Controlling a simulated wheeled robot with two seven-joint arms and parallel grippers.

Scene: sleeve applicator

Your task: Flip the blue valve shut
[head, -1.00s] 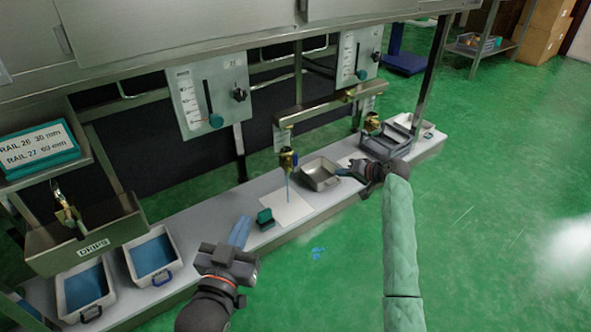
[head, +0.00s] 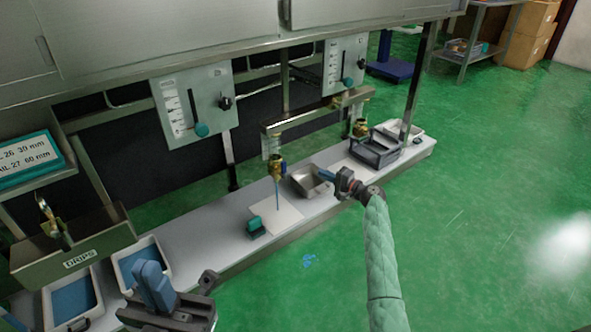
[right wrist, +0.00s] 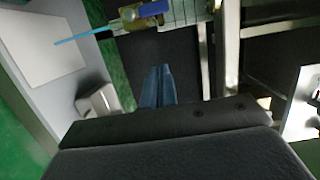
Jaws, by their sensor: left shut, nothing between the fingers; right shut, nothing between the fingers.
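A brass valve (head: 277,168) hangs below the left end of the rail, over a white sheet (head: 277,216) on the bench. The right wrist view shows it at the top (right wrist: 128,17), with a blue handle (right wrist: 153,9) and a thin blue streak (right wrist: 85,35) running from it to the sheet. My right gripper (head: 325,173) is shut and empty over the right side of a metal tray, to the right of the valve. Its blue fingers (right wrist: 160,72) point toward the valve, apart from it. My left gripper (head: 150,272) is shut and empty near the blue-lined bins.
The metal tray (head: 308,181) stands right of the sheet; a small green box (head: 256,227) stands left of it. A second brass valve (head: 360,128) hangs further right above a grey rack (head: 377,150). A gauge panel (head: 193,101) hangs behind. The DRIPS box (head: 78,259) is at left.

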